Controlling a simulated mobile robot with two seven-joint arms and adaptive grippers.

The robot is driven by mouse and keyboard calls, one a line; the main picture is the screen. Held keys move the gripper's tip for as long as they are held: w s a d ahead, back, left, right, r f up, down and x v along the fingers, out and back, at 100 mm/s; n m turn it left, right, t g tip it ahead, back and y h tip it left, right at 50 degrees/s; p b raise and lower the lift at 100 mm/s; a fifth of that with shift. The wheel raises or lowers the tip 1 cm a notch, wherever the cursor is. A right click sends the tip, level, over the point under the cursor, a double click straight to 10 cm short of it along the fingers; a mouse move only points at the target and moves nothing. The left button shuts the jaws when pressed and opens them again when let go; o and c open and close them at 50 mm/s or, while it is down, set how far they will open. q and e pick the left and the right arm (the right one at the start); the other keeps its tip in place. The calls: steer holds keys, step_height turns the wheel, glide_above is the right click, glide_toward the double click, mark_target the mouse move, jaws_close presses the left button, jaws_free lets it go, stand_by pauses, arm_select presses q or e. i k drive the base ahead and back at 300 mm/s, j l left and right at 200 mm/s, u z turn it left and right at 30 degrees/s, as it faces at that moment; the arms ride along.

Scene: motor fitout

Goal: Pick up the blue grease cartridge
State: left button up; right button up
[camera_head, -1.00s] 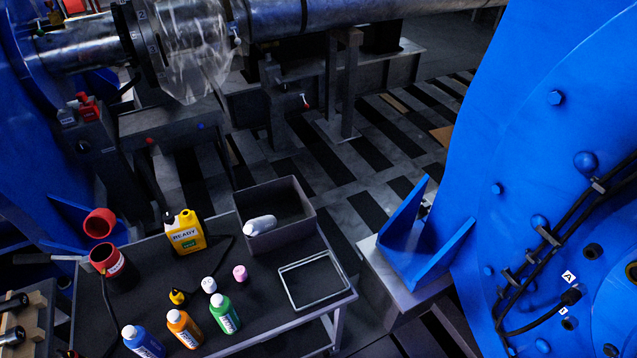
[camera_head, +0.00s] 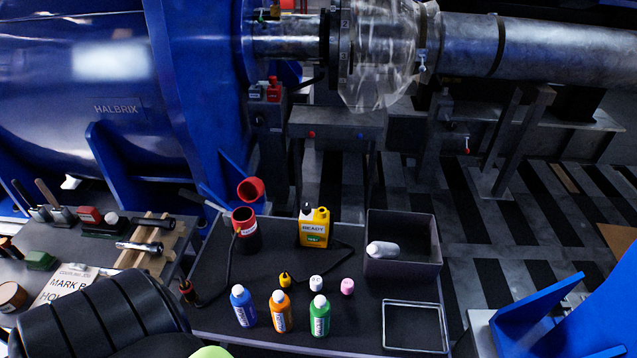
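The blue grease cartridge (camera_head: 243,306) stands upright on the dark cart top, with a white cap on its upper end. It is the leftmost of a row of three similar bottles, beside an orange one (camera_head: 280,311) and a green one (camera_head: 319,315), with small gaps between them. Nothing holds it. Neither of my grippers is in view; a large black ribbed part at the lower left looks like my own arm.
The cart (camera_head: 355,340) also bears a yellow READY jug (camera_head: 314,228), a red-and-black container (camera_head: 246,231), a grey bin (camera_head: 405,268) with a pale cylinder (camera_head: 382,250), small caps, and a wire frame (camera_head: 414,326). A second bench (camera_head: 75,258) with tools stands left.

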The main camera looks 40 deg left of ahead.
mark_target(242, 304)
steer(key=u, duration=1.95)
